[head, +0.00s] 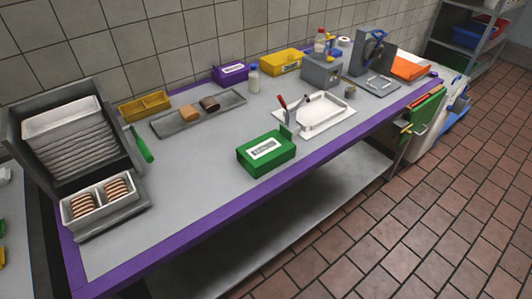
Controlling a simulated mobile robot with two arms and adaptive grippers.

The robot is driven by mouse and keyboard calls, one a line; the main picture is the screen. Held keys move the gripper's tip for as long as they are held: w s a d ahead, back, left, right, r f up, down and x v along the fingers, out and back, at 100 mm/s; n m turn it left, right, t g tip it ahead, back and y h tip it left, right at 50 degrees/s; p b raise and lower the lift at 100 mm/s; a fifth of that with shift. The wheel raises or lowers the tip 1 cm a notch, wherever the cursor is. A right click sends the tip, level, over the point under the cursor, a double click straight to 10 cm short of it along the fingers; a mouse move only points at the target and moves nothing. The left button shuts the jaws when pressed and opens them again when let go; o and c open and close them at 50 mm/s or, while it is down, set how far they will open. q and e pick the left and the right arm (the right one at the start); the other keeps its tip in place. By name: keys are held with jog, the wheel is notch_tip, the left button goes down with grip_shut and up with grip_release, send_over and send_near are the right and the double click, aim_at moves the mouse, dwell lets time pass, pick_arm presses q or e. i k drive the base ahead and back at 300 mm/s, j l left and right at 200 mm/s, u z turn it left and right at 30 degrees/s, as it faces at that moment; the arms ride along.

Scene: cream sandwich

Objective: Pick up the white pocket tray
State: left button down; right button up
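Several pale trays stand stacked in a dark rack (18,130) at the left end of the table. A shallow white tray (322,114) lies flat on a white board right of the table's middle. I cannot tell for certain which of these is the pocket tray. Neither of my grippers is in view.
The grey table (190,190) has a purple edge; its front left is clear. A green box (266,153), a red-handled tool (283,103) and a green-handled tool (142,144) lie on it. A grey tray (165,128), yellow bins (145,106) and a bottle (319,46) stand behind.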

aim_at(104, 208)
jog(key=u, duration=1.35)
jog(key=k+j+z, duration=0.15)
jog(key=z, duration=0.15)
jog(key=k+j+z, duration=0.25)
jog(key=i+j, duration=0.05)
